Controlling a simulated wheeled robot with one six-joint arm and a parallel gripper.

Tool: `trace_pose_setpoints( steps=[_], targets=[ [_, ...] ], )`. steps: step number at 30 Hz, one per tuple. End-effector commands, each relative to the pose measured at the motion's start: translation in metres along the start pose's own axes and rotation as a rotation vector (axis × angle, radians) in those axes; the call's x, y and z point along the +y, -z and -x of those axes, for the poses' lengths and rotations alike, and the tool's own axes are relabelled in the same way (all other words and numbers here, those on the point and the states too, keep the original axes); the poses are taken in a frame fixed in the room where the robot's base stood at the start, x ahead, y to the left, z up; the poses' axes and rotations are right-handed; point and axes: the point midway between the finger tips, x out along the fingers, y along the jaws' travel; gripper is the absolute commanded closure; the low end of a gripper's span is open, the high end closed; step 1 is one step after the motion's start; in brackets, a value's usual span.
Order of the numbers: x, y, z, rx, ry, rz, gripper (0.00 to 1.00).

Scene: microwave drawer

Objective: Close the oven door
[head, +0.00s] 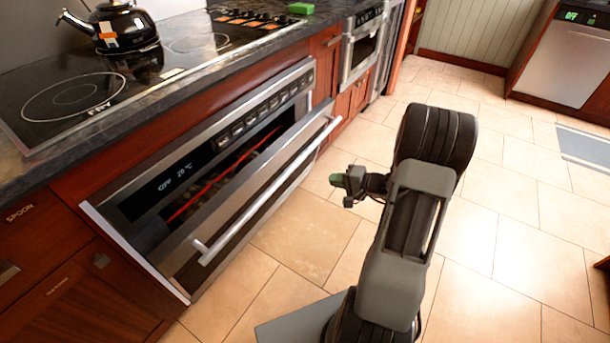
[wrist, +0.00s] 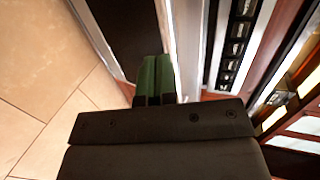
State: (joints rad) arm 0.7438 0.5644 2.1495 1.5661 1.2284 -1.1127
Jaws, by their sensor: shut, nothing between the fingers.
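The oven (head: 225,140) is built into the wooden cabinets under the counter. Its steel-framed door (head: 250,195) is partly open, tilted outward at the top, and a red glow shows in the gap behind it. A long bar handle (head: 270,190) runs along the door's upper edge. My gripper (head: 338,180) has green fingertips, is shut and empty, and hangs in front of the door, right of the handle, seemingly apart from it. In the wrist view the green fingers (wrist: 154,78) are together, with the dark door face (wrist: 125,35) beyond them; contact cannot be told.
A black kettle (head: 112,27) stands on the cooktop (head: 75,95) above the oven. A green block (head: 301,8) lies on the counter. Another steel appliance (head: 362,45) is farther along the cabinets. Tiled floor (head: 510,190) is clear to the right.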

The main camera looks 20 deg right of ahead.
Motion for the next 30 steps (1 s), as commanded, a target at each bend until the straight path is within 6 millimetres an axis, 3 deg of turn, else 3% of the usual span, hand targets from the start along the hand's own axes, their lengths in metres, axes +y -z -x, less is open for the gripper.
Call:
trace_pose_setpoints(
  steps=[5, 21, 30],
  targets=[
    [0.012, 0.013, -0.009, 0.052, 0.027, -0.009, 1.00],
    [0.007, 0.017, -0.105, 0.052, 0.027, -0.007, 1.00],
    [-0.003, 0.019, -0.130, 0.053, 0.026, -0.009, 1.00]
  ],
)
